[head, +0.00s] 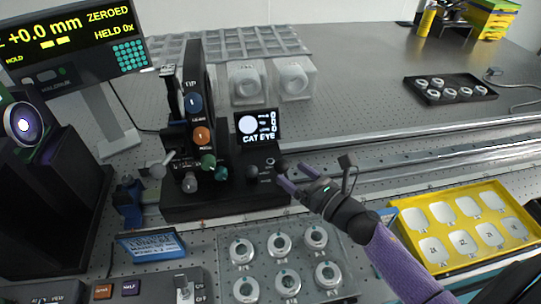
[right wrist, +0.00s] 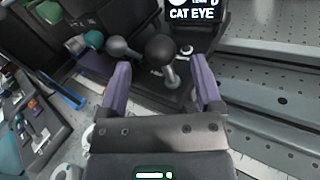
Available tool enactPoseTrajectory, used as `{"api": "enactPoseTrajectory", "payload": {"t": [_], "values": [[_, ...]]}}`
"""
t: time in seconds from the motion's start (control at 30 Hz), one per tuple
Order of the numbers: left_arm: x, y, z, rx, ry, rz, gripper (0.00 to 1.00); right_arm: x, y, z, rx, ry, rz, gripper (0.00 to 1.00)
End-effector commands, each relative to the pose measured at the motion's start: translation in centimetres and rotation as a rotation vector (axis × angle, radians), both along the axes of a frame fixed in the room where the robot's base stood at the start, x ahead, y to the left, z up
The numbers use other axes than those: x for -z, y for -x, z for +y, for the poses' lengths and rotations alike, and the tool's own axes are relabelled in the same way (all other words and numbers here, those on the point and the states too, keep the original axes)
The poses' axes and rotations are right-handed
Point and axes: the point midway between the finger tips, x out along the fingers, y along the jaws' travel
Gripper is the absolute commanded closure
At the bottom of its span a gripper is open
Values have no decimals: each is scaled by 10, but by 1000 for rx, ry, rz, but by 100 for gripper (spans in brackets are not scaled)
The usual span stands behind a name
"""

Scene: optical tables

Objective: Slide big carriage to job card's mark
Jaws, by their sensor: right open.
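The big carriage (head: 225,205) is a black base on the rail, with a tall black tower and knobs on its left part and a small "CAT EYE" screen (head: 257,127) on its right part. My right gripper (head: 281,174) is at the carriage's right end. In the right wrist view its fingers (right wrist: 162,85) are apart, with a black ball knob (right wrist: 160,49) on a short stem just beyond and between the tips; contact cannot be told. A blue-edged card (head: 151,245) with small unreadable text, perhaps the job card, stands in front. My left gripper is not in view.
A readout (head: 72,38) at the upper left shows +0.0 mm, ZEROED and HELD 0x. The rail (head: 400,167) runs clear to the right. A grey tray of round parts (head: 283,268) and a yellow tray (head: 433,264) lie in front. A black lens housing (head: 50,190) stands left.

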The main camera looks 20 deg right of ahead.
Motion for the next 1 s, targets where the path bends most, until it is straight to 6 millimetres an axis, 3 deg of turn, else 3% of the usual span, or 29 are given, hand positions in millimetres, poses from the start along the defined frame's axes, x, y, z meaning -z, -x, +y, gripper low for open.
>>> {"api": "enactPoseTrajectory", "payload": {"t": [0.1,0.3,0.67,1.0], "values": [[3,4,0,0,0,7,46,0,-26,9,1,-1,-3,16],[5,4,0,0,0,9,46,0,-52,18,1,-1,0,16],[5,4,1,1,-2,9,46,0,-59,21,1,-1,1,16],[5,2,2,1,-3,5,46,0,-59,20,1,-2,1,86]]}}
